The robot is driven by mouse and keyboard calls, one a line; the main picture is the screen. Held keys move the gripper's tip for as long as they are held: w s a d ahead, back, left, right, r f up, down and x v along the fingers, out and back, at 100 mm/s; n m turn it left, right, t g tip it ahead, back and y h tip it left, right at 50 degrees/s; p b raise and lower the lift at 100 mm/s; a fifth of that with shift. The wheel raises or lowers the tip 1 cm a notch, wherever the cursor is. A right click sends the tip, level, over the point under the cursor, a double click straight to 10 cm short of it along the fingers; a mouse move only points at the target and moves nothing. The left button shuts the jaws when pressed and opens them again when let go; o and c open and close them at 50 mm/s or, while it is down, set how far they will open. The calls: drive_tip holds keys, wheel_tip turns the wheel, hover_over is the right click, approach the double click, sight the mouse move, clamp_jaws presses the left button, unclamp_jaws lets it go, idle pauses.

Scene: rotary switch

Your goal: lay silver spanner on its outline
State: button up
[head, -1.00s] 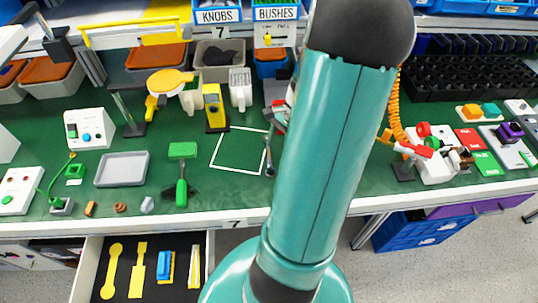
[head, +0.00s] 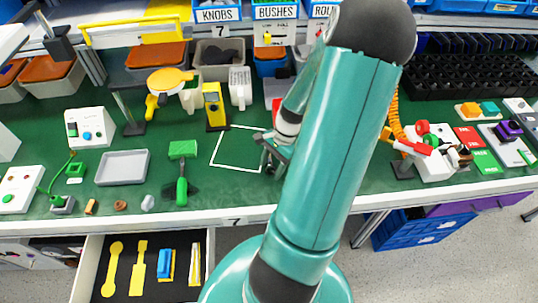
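My gripper (head: 267,152) is low over the green bench, at the right edge of a white square outline. It is small and partly behind my teal arm, so its opening is unclear. I cannot make out the silver spanner for certain; a thin grey shape lay at this spot earlier and is now covered or merged with the gripper. The open drawer (head: 88,268) below the bench front has a black lining with yellow tool-shaped outlines. A long round-ended one (head: 112,268) and a wider one (head: 138,268) are bare. I cannot tell which is the spanner's.
In the drawer a blue tool (head: 165,263) lies on yellow beside a pale narrow tool (head: 194,264). A green-handled tool (head: 182,175), grey tray (head: 122,168) and yellow device (head: 214,106) stand left of my gripper. A red-and-white fixture (head: 430,155) is at right.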

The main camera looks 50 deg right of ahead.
drive_tip(key=c, duration=1)
drive_tip(key=shift+r, duration=0.1)
